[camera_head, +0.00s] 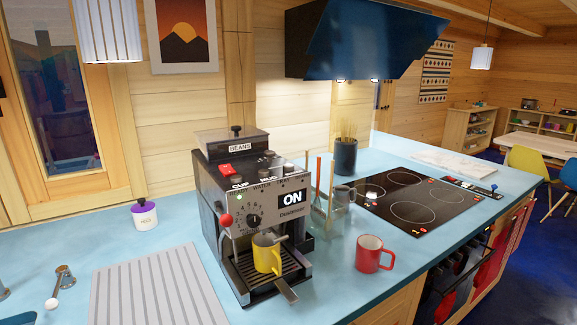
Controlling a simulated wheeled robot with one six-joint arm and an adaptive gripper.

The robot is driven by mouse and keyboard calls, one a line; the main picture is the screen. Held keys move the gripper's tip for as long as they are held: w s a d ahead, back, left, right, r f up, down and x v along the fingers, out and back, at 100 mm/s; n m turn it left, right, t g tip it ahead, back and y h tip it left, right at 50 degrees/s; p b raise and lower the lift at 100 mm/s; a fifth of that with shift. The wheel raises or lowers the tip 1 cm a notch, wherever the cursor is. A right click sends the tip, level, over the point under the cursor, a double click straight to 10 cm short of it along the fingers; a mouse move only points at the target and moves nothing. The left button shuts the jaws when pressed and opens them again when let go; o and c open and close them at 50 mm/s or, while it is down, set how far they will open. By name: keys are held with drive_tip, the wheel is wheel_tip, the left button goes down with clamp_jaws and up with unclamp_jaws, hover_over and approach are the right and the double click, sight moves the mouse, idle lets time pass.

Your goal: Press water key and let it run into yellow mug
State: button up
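The coffee machine (207,205) stands on the blue counter, with a panel reading ON. Its upper front edge has a red key (226,170) above the word CUP and more keys to the right, near the words MUG, WATER and TRAY. I cannot tell for sure which key is the water key. The yellow mug (266,258) stands upright on the machine's drip grate (246,270), below the outlet area. The inside of the mug is mostly hidden, and I see no water running. My gripper is not in view.
A red mug (369,256) stands to the right of the machine. A ribbed mat (150,290) and a white jar (145,215) are at left. A black hob (408,200) is farther right.

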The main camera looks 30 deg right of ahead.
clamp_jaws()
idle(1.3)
